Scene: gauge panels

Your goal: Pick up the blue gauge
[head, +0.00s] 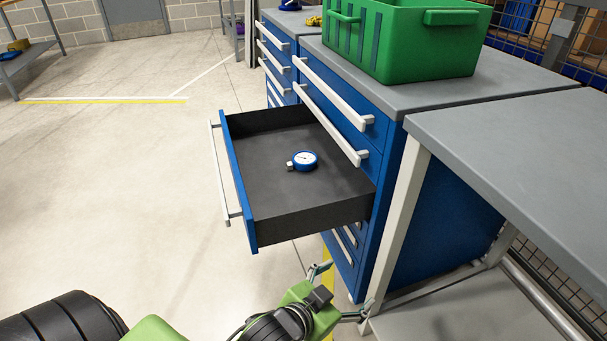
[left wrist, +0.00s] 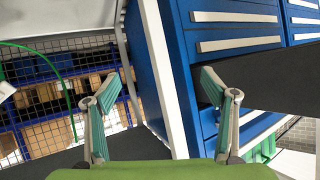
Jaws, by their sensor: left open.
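The blue gauge (head: 304,160) has a round white dial and a small fitting at its left. It lies face up on the dark floor of an open drawer (head: 260,172) in the head view. My left gripper (head: 338,292) is low in the head view, below and in front of the drawer, apart from the gauge. Its fingers are spread and empty, as the left wrist view (left wrist: 160,82) also shows. The gauge is not visible in the left wrist view. My right gripper is not in view.
The blue cabinet (head: 345,115) has several drawers with white handles. A green crate (head: 420,48) stands on its grey top. A grey workbench (head: 520,140) with a pale leg stands at the right, close to my left gripper. The floor (head: 110,190) left of the drawer is clear.

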